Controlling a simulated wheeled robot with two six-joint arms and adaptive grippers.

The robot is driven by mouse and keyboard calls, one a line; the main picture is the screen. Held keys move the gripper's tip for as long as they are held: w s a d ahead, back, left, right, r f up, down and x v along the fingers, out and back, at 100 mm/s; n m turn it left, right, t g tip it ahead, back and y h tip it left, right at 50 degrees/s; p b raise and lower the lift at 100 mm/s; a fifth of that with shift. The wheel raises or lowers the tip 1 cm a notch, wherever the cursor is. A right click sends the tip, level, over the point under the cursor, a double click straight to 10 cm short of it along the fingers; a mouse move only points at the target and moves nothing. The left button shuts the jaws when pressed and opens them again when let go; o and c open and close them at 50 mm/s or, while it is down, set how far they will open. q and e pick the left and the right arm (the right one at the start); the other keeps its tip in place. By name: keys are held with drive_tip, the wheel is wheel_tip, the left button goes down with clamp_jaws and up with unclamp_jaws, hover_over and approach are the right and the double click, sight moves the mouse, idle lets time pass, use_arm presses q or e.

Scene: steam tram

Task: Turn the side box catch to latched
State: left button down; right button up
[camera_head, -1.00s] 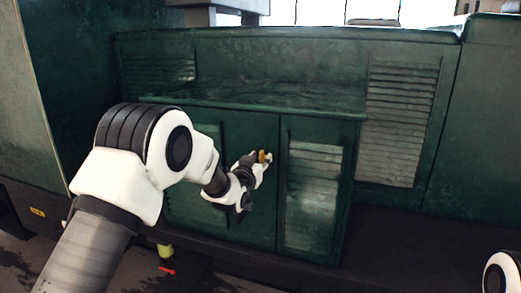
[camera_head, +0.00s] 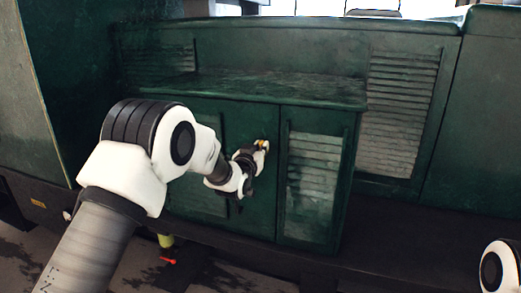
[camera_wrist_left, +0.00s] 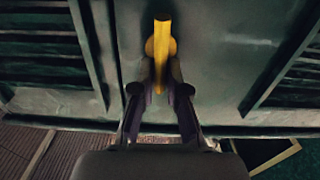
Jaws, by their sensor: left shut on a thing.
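The side box (camera_head: 228,160) is a dark green cabinet with two louvred doors, both closed. Its catch (camera_wrist_left: 162,50) is a small yellow handle near the seam between the doors. In the left wrist view the catch stands roughly upright, in line with the picture's vertical. My left gripper (camera_wrist_left: 160,92) has its two fingers around the catch's lower part and is shut on it. In the head view the gripper (camera_head: 262,147) covers most of the catch. Of my right arm only a white joint shows at the lower right edge; its gripper is out of view.
A ledge (camera_head: 270,87) runs along the top of the box. A louvred panel (camera_head: 400,115) is set in the green wall to the right. A dark step (camera_head: 400,235) lies below. A red and yellow-green fitting (camera_head: 166,241) hangs under the left side.

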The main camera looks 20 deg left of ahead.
use_arm(q)
drive_tip(key=n+b, duration=0.4)
drive_tip(key=n, duration=0.1)
drive_tip(key=a+f+n+b, duration=0.1)
drive_tip(key=n+b, duration=0.3)
drive_tip(key=n, duration=0.2)
drive_tip(key=a+f+n+b, duration=0.1)
drive_tip(key=n+b, duration=0.3)
drive_tip(key=n, duration=0.2)
drive_tip(key=shift+n, duration=0.3)
idle(0.4)
drive_tip(key=c, duration=1.2)
unclamp_jaws()
drive_tip(key=shift+w, duration=0.1)
drive_tip(key=s, duration=1.2)
drive_tip(key=shift+a, duration=0.2)
